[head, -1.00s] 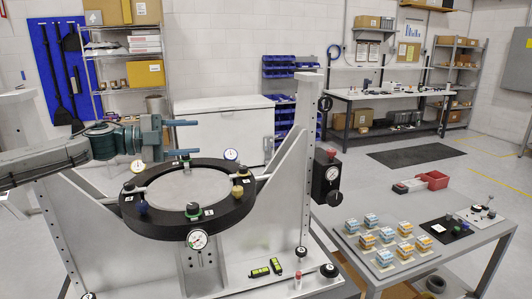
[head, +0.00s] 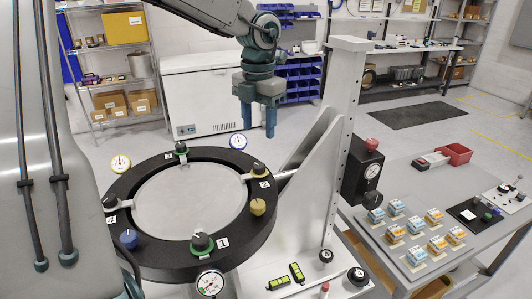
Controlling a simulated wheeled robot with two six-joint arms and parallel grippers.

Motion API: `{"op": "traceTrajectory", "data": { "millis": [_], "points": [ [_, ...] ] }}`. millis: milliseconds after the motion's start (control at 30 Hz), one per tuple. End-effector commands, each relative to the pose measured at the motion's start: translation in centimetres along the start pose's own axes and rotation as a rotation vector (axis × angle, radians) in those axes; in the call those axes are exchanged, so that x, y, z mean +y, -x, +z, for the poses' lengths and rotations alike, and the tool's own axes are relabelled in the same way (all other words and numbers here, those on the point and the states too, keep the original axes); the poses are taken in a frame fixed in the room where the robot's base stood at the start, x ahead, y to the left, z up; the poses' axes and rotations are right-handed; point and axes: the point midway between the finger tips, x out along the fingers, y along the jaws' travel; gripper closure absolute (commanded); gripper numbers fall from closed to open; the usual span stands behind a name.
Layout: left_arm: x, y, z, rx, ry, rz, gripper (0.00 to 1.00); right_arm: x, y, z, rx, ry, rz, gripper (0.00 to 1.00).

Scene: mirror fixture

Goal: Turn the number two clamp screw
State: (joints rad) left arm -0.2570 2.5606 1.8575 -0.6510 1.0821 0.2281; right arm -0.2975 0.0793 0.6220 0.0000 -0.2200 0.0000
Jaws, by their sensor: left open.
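The black mirror ring (head: 160,259) holds a round pale mirror (head: 190,200). The number one screw (head: 201,242), with a green base, is at the front. The number four screw (head: 110,202) is at the left. Another screw (head: 181,148) is at the far rim; its label is not readable. My left gripper (head: 258,128) points down, open and empty, apart from and above the number two screw in the picture. My right gripper is not in view.
Blue (head: 128,239) and yellow (head: 257,207) knobs stand on the ring; dial gauges (head: 210,283) surround it. A tall perforated post (head: 343,140) with a slanted brace rises to the right. A side table (head: 400,172) carries small boxes. My arm covers the left side.

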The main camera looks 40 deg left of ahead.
Motion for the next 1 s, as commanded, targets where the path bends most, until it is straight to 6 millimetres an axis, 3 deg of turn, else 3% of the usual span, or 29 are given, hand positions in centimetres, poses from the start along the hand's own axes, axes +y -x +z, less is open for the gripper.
{"op": "traceTrajectory", "data": {
  "millis": [133, 200, 533, 700, 1000],
  "points": [
    [0.0, -2.8, 0.0, 0.000, 0.000, -0.002, 0.50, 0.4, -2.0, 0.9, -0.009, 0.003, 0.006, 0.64],
    [-0.1, -3.3, -0.1, 0.005, -0.001, -0.004, 0.50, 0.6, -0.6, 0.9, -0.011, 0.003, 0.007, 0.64],
    [-0.1, -8.9, 0.0, 0.002, 0.001, -0.005, 0.50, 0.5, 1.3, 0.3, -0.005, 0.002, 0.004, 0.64],
    [-0.1, -10.1, 0.0, -0.001, 0.003, -0.006, 0.50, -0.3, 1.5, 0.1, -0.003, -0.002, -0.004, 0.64],
    [-0.1, -10.3, 0.0, -0.002, 0.002, -0.006, 0.52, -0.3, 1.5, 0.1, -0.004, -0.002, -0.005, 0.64]
  ]
}}
